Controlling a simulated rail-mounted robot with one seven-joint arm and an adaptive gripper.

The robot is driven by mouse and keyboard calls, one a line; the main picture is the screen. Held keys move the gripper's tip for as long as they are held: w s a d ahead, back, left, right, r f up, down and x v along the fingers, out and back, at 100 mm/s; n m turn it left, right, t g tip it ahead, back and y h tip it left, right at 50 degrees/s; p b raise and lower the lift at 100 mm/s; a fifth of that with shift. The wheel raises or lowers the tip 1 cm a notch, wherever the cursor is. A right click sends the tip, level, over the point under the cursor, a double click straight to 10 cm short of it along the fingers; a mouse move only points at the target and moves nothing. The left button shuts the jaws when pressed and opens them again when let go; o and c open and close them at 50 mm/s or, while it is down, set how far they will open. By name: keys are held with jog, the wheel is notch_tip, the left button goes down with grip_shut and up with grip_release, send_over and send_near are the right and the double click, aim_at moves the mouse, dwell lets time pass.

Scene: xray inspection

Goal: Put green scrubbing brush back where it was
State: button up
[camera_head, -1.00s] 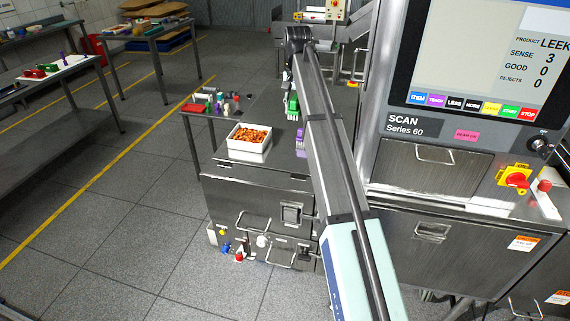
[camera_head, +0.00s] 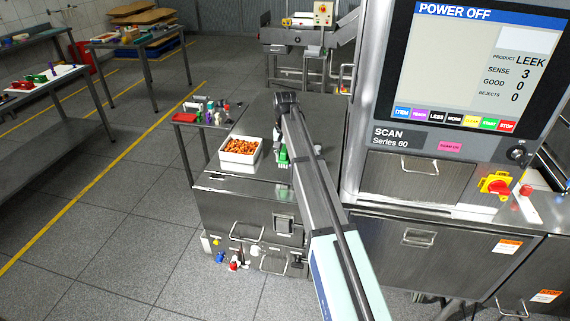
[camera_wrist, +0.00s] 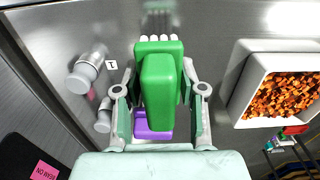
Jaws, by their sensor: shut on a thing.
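The green scrubbing brush (camera_wrist: 160,75) is between the two fingers of my gripper (camera_wrist: 160,92), which is shut on it. Pale bristles show at the brush's far end, close to the steel top; I cannot tell whether they touch it. A purple thing (camera_wrist: 153,125) shows partly from under the brush's near end; the rest is hidden. In the head view the green brush (camera_head: 283,155) is at the end of my arm, right of the white box, and my arm hides part of it.
The white box (camera_wrist: 247,84) of orange-brown pieces stands on the steel top, right of my gripper in the wrist view. Metal knobs (camera_wrist: 82,78) stick out on the left. The scanner cabinet (camera_head: 417,180) rises right of my arm. Steel beyond the brush looks clear.

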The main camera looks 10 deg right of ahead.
aim_at(285, 171)
jog(key=shift+f+p, duration=0.6)
jog(key=shift+f, duration=1.45)
jog(key=shift+f, duration=0.2)
jog(key=o, duration=1.1)
notch_tip(285, 171, up, 12)
jog(key=b, duration=0.3)
jog(key=shift+r, duration=0.2)
